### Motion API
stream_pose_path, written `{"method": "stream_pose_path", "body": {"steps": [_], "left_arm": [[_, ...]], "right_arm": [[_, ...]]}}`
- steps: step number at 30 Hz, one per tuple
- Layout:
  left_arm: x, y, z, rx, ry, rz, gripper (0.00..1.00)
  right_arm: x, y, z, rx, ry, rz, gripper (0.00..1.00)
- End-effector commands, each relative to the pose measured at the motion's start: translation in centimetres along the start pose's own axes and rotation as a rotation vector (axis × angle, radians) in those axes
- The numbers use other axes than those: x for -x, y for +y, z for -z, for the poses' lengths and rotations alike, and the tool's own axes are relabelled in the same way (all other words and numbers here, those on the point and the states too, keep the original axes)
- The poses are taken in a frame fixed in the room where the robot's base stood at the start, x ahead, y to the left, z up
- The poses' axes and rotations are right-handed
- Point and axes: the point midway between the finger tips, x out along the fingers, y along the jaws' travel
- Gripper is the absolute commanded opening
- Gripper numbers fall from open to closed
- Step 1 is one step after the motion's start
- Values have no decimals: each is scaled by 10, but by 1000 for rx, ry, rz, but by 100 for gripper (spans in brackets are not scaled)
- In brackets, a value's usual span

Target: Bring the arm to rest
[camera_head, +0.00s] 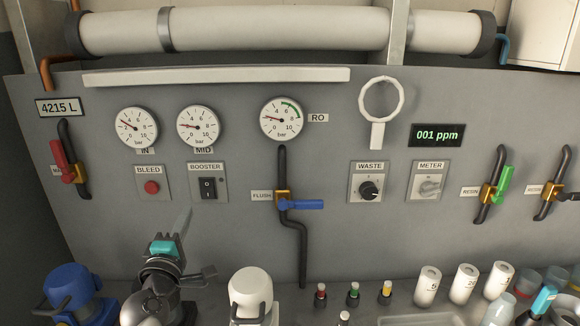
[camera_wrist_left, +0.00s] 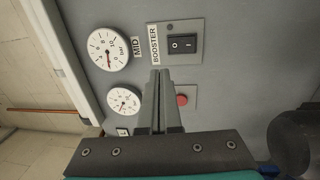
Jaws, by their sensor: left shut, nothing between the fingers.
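My left gripper (camera_head: 187,214) is in front of the grey panel (camera_head: 330,225), below the BLEED and BOOSTER controls. It is shut and empty. In the left wrist view its two fingers (camera_wrist_left: 160,76) lie together, pointing at the panel between the BOOSTER switch (camera_wrist_left: 182,44) and the red button (camera_wrist_left: 182,99). I cannot tell whether the fingertips touch the panel. The teal part of my right gripper (camera_head: 556,284) shows at the lower right edge; its fingers are too small and cut off to judge.
A blue-capped housing (camera_head: 72,287) and a white housing (camera_head: 251,290) flank my left arm. Small vials (camera_head: 353,293) and white cylinders (camera_head: 463,284) stand on the counter. A blue-handled FLUSH valve (camera_head: 302,204) and a ring-shaped holder (camera_head: 381,101) stick out from the panel.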

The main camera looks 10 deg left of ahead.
Motion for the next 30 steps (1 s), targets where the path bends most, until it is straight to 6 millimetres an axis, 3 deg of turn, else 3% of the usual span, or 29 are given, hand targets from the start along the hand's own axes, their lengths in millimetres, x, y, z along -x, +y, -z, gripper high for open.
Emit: {"method": "stream_pose_path", "body": {"steps": [4,7,10,14,18,21,27,30], "left_arm": [[13,-14,-23,-145,-97,68,0],[39,-40,-56,-366,-252,175,0],[83,-77,-89,-633,-452,306,0],[155,-121,-113,-951,-716,467,0],[224,-150,-118,-1191,-945,596,0],[265,-160,-114,-1311,-1076,665,0],[334,-166,-102,-1487,-1299,776,0],[355,-173,-96,-1539,-1377,815,0]], "right_arm": [[0,0,2,0,2,-1,50],[0,1,3,0,4,-1,50],[0,1,3,0,5,-1,50],[0,1,4,0,5,-2,50],[0,1,4,0,6,-2,50],[0,1,4,0,6,-2,50],[0,1,4,0,7,-2,50],[-2,1,4,0,7,-2,50]]}}
